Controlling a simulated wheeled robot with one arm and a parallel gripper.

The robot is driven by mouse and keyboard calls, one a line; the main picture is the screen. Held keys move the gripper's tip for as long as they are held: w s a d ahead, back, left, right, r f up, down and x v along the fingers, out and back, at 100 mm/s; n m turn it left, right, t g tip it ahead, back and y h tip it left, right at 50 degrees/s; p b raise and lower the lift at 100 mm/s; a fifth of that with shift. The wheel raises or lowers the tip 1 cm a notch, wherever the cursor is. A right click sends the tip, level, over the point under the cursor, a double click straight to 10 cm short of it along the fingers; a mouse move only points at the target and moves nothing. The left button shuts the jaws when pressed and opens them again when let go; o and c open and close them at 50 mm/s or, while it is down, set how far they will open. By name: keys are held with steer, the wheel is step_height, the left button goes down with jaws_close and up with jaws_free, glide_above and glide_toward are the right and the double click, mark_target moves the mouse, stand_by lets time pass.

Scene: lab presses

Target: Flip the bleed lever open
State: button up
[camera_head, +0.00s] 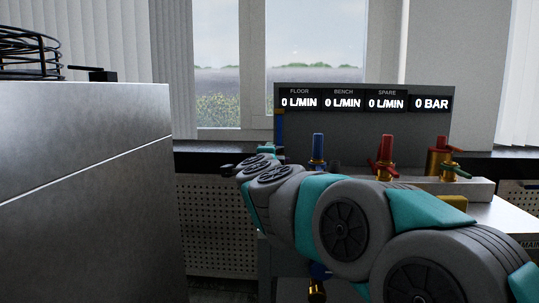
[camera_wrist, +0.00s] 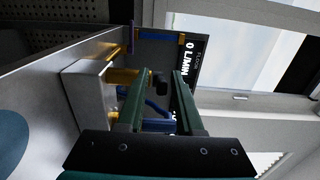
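No label in view marks which lever is the bleed lever. In the head view a blue lever (camera_head: 318,147), a red lever (camera_head: 384,158) and a green lever (camera_head: 455,172) stand in a row on the bench. The green one sits by a brass body (camera_head: 436,162) with a red top. My gripper (camera_wrist: 157,84) is open, its two green fingers apart. Beyond and between them, the wrist view shows a blue lever (camera_wrist: 156,110) and brass fittings (camera_wrist: 124,77) on a pale block; I cannot tell whether the fingers touch them. My arm hides part of the bench front.
A grey display panel (camera_head: 400,133) behind the levers reads 0 L/MIN three times and 0 BAR. A large metal cabinet (camera_head: 85,185) fills the left, with a black wire coil (camera_head: 28,52) on top. A perforated radiator cover (camera_head: 217,220) and windows are behind.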

steer(key=shift+o, duration=0.5)
steer(key=shift+s, duration=0.1)
steer(key=s, duration=0.7)
steer(key=shift+s, duration=0.3)
steer(key=shift+a, duration=0.1)
